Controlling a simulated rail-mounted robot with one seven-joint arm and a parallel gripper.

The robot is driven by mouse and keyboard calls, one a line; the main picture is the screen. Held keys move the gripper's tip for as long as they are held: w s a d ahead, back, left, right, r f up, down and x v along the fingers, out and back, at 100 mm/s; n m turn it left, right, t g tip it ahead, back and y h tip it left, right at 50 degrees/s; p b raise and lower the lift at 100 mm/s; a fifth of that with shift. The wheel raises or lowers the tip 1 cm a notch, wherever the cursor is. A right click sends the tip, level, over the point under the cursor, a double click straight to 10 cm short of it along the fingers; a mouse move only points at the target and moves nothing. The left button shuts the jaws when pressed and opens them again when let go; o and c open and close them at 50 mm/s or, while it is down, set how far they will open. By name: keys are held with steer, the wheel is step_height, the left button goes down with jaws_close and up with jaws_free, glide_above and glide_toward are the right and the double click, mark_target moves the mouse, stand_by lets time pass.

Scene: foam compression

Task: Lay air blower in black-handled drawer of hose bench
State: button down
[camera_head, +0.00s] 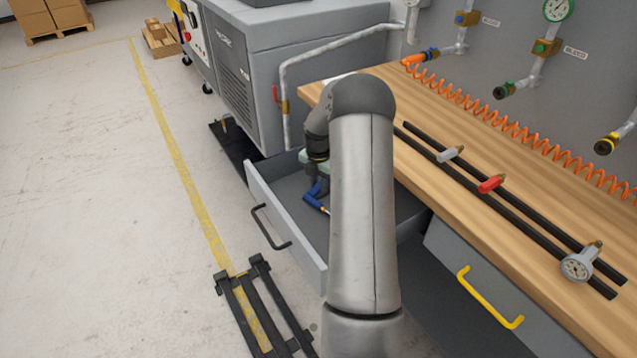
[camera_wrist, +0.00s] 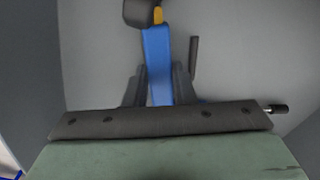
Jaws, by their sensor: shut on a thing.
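The air blower (camera_wrist: 158,52) is blue with a dark end and a small orange-yellow part, and lies between my two dark fingers in the wrist view. My gripper (camera_wrist: 158,88) is shut on it. In the head view, a blue piece of the blower (camera_head: 315,204) shows inside the drawer, just left of my arm. The black-handled drawer (camera_head: 284,222) is pulled open, with its black handle (camera_head: 268,230) on the front. Its grey floor (camera_wrist: 240,60) lies behind the blower in the wrist view. My arm hides much of the drawer and most of my gripper.
The wooden bench top (camera_head: 460,190) holds dark rails with fittings and a gauge (camera_head: 577,266). A yellow-handled drawer (camera_head: 490,290) is at right. A grey machine (camera_head: 250,70) stands behind the open drawer. A black rack (camera_head: 262,305) lies on the floor.

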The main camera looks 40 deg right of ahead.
steer(key=shift+f, duration=0.2)
steer(key=c, duration=1.2)
jaws_free()
step_height(320, 180, up, 12)
steer(key=shift+r, duration=0.25)
